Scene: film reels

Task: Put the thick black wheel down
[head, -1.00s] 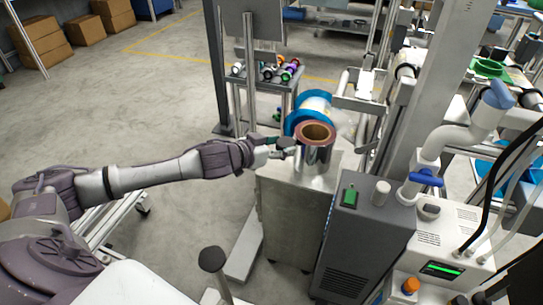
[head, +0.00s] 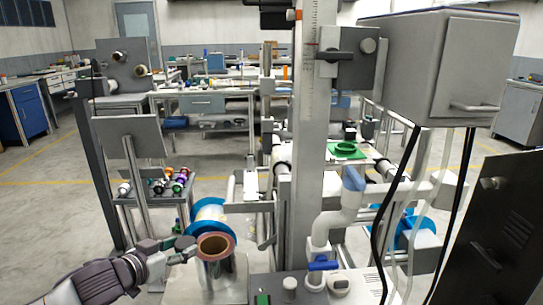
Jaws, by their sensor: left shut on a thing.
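My left gripper (head: 178,252) comes in from the lower left. It is shut on a small dark thing (head: 185,242), which looks like the thick black wheel, though its shape is partly hidden by the fingers. The dark thing is held just left of a shiny metal cylinder with a copper-brown ring top (head: 231,247). Whether it touches the cylinder I cannot tell. My right gripper is not in view.
A blue-flanged reel (head: 207,211) stands right behind the cylinder. A small rack with several coloured spools (head: 172,183) is farther back left. A tall grey post (head: 312,150), white pipes (head: 345,215) and a grey box (head: 438,65) crowd the right. Open floor lies at left.

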